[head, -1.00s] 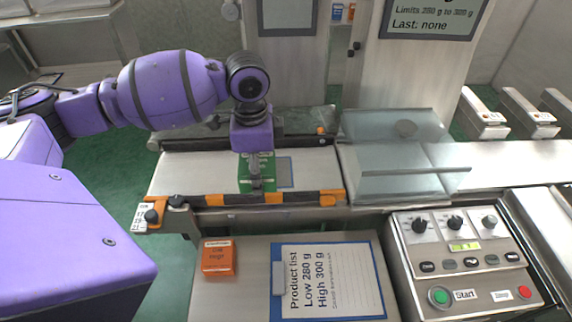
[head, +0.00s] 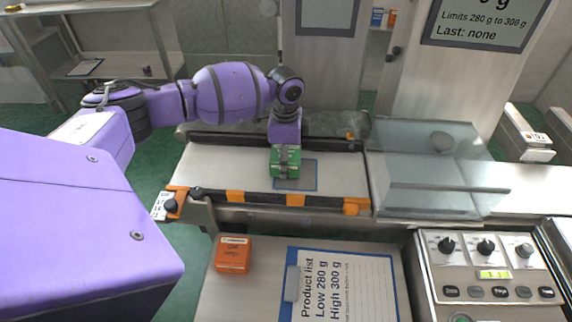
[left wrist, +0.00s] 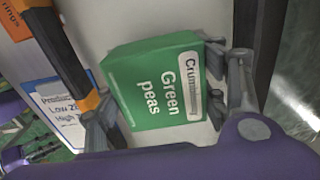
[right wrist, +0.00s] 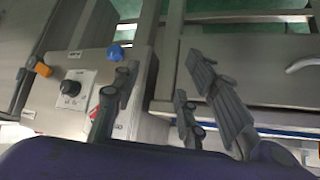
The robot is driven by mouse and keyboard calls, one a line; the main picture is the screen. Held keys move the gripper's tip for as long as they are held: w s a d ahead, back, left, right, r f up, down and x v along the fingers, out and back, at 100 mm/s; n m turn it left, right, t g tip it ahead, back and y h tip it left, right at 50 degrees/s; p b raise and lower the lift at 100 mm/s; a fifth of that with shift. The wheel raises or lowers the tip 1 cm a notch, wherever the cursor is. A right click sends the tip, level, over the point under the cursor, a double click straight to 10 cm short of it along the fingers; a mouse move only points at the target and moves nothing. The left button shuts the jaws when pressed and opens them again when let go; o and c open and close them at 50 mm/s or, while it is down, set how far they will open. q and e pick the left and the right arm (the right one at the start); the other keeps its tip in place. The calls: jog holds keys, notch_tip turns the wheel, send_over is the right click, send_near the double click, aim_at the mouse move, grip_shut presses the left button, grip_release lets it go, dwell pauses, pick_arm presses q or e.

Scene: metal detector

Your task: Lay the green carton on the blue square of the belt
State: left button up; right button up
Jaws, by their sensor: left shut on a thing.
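The green carton (head: 286,165), labelled Green peas in the left wrist view (left wrist: 158,85), is at the left part of the blue square (head: 308,176) on the belt (head: 235,170). The carton hides part of the square's outline; I cannot tell whether it touches the belt. My left gripper (head: 285,160) reaches down from above and is shut on the carton, with one finger on each side in the left wrist view (left wrist: 172,95). My right gripper shows only in the right wrist view (right wrist: 163,95), with its fingers apart and nothing between them.
An orange box (head: 232,255) and a product list clipboard (head: 345,285) lie on the near table. A clear cover (head: 430,165) stands over the line right of the belt. An orange and black rail (head: 285,199) runs along the belt's front. A control panel (head: 490,265) is at lower right.

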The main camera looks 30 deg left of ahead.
pick_arm(q)
jog(key=shift+s+f, duration=0.1)
jog(key=shift+f, duration=1.15)
jog(key=o, duration=1.4)
jog(key=shift+c, duration=0.2)
notch_tip(320, 180, up, 12)
jog(key=shift+r, duration=0.15)
